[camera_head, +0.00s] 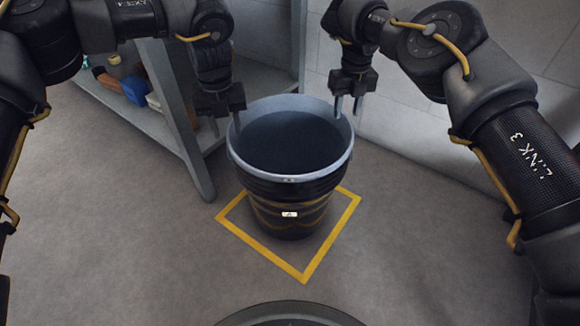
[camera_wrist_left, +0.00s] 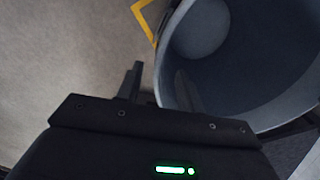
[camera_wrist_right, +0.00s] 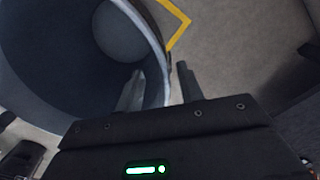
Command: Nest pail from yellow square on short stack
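The dark pail (camera_head: 291,192) with a pale rim and thin yellow bands stands upright and empty on the floor, inside the yellow square (camera_head: 304,277). My left gripper (camera_head: 228,120) is open at the pail's left rim. In the left wrist view one finger is outside the wall and one inside the pail (camera_wrist_left: 212,62). My right gripper (camera_head: 348,108) is open at the right far rim. In the right wrist view its fingers (camera_wrist_right: 158,88) stand on either side of the rim with gaps visible. No stack of pails is recognisable in these views.
A grey metal shelf unit (camera_head: 178,120) stands close behind and left of the pail, with a blue item (camera_head: 135,90) and other small objects on it. A pale wall (camera_head: 420,100) runs behind on the right. The floor (camera_head: 120,225) in front and to the left is clear.

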